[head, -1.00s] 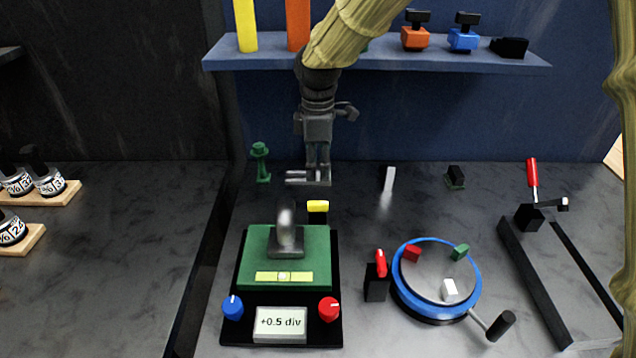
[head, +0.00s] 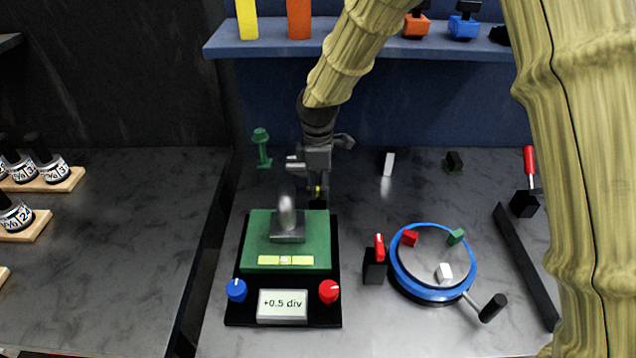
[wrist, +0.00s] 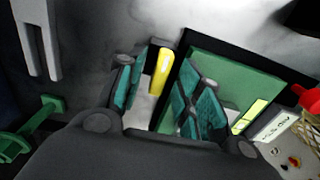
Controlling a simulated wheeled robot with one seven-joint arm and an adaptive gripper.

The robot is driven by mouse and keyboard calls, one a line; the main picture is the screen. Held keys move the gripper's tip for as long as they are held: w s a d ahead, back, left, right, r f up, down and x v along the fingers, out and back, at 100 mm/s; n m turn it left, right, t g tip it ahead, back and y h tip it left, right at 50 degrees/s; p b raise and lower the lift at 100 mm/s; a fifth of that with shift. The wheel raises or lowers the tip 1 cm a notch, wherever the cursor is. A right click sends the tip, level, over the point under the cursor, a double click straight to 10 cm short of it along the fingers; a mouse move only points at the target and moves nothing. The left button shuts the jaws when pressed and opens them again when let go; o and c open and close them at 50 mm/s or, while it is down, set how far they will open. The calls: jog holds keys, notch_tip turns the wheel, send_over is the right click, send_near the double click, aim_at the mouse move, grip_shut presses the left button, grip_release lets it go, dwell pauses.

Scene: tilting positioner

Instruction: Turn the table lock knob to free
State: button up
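The tilting positioner has a green table (head: 262,228) on a black base, with a metal block on top. A yellow knob (wrist: 161,74) stands at its back edge; in the head view my gripper (head: 316,188) covers most of it. In the wrist view the yellow knob lies between my gripper's teal finger pads (wrist: 158,92), close to the right one. The fingers are apart, and I cannot tell whether either touches the knob. A blue knob (head: 237,290) and a red knob (head: 329,291) flank the display (head: 282,306), which reads +0.5 div.
A blue-rimmed turntable (head: 401,279) with small blocks and a crank stands to the right, beside a black post with a red lever (head: 379,247). A green figure-like part (head: 262,147) stands behind left of my gripper. A blue shelf (head: 235,47) runs along the back.

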grip_shut()
dwell(0.4)
jog(key=n+p, duration=0.3)
jog(key=n, duration=0.1)
jog(key=shift+r, duration=0.2)
jog(key=n+p, duration=0.3)
jog(key=n, duration=0.2)
jog(key=n+p, duration=0.3)
jog(key=n, duration=0.1)
jog(key=shift+n, duration=0.4)
jog(key=shift+f+n+p, duration=0.15)
jog(key=shift+n+p, duration=0.9)
jog(key=shift+n, duration=0.95)
